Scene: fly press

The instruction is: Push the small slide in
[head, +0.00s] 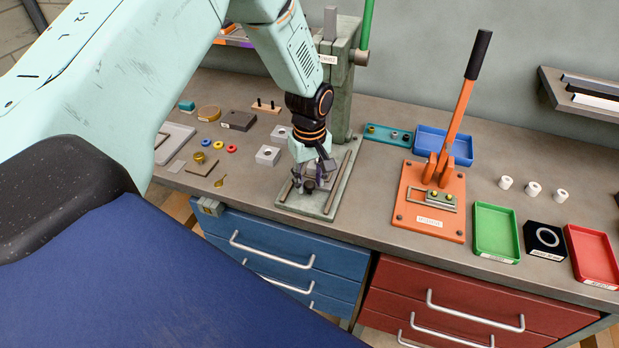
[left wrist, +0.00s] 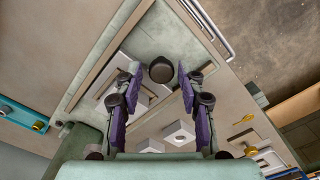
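The fly press (head: 343,75) stands at the back of the bench, with a pale green base plate (head: 338,198) and two rails. A small grey slide (left wrist: 137,86) lies between the rails, partly hidden by my fingers. A round black knob (left wrist: 161,69) shows at its end; the knob also shows in the head view (head: 309,187). My left gripper (head: 308,181) points down over the base plate. In the left wrist view its fingers (left wrist: 164,74) are open on either side of the knob, with gaps to it. My right gripper is in neither view.
An orange lever press (head: 430,215) stands to the right, near a blue tray (head: 458,142), green tray (head: 496,232) and red tray (head: 592,255). Grey blocks (head: 267,155) and small coloured rings lie left of the base plate. Drawers with handles are below the bench edge.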

